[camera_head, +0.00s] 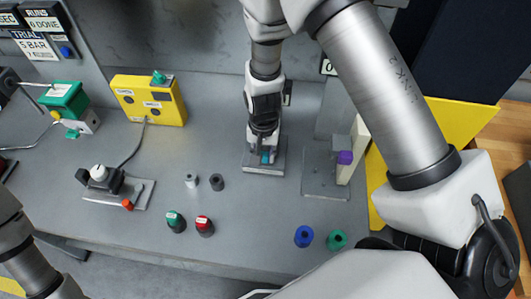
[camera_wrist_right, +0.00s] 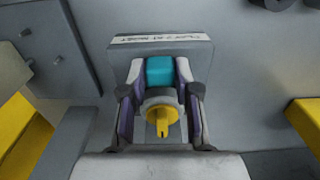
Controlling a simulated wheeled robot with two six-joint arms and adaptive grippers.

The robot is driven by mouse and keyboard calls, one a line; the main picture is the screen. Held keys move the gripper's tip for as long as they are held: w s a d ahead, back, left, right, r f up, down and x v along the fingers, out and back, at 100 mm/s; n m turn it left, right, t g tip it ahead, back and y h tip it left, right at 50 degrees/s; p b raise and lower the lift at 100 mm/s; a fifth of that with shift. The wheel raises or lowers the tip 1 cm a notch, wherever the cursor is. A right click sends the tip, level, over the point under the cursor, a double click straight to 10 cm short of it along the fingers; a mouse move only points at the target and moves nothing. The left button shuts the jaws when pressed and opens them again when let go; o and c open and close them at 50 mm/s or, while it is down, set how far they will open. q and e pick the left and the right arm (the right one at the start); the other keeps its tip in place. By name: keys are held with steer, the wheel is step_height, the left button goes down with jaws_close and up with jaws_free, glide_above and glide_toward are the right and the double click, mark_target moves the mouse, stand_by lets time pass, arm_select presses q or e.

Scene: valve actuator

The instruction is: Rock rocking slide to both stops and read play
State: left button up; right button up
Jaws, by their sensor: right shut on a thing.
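My right gripper (camera_head: 264,151) reaches down from the top of the head view onto a small grey plate (camera_head: 253,168). In the right wrist view its two fingers (camera_wrist_right: 160,76) stand on either side of a teal block (camera_wrist_right: 160,70), shut on it. A yellow round piece (camera_wrist_right: 160,114) with a dark slot sits between the fingers, nearer the camera. The plate's upper edge carries a label strip (camera_wrist_right: 158,38). In the head view only a bit of the teal block (camera_head: 266,157) shows under the gripper. My left gripper is outside the view; only part of its arm shows at lower left.
Right of the plate stands a fixture with a purple knob (camera_head: 345,157). Left are a yellow box (camera_head: 149,101), a green-topped unit (camera_head: 67,101) and a lever base (camera_head: 120,192). Green and red caps (camera_head: 204,224) and blue and green rings (camera_head: 304,236) stand near the front edge.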

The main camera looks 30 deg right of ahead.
steer(key=shift+w, duration=0.15)
steer(key=o, duration=1.1)
steer(key=shift+d, duration=0.1)
step_height(320, 180, up, 12)
steer(key=shift+f, duration=0.1)
